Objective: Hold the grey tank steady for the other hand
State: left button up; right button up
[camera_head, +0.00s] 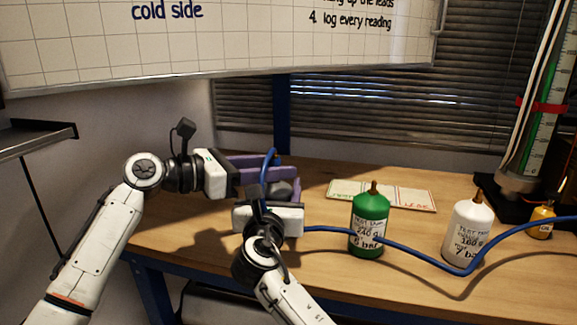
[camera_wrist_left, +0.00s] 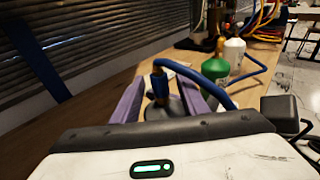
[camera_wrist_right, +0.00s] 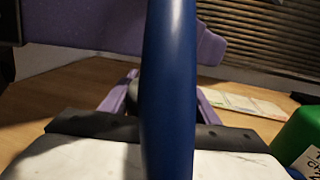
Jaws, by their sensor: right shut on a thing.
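The grey tank (camera_head: 281,188) stands on the wooden bench, with a blue hose end upright on its top. My left gripper (camera_head: 266,168) reaches in from the left. Its purple fingers are apart on both sides of the tank in the left wrist view (camera_wrist_left: 160,92), where the grey dome (camera_wrist_left: 172,107) shows between them. My right gripper (camera_head: 283,192) comes from the front and is shut on the tank. In the right wrist view the blue hose (camera_wrist_right: 168,90) hides most of the tank and the grip.
A green bottle (camera_head: 369,228) and a white bottle (camera_head: 467,232) stand to the right, with the blue hose running past them. A flat card (camera_head: 382,195) lies behind. A small yellow weight (camera_head: 541,222) and a gauge column (camera_head: 535,120) are at far right.

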pick_arm(q)
jog(key=shift+x, duration=2.05)
jog(key=shift+c, duration=0.2)
grip_shut()
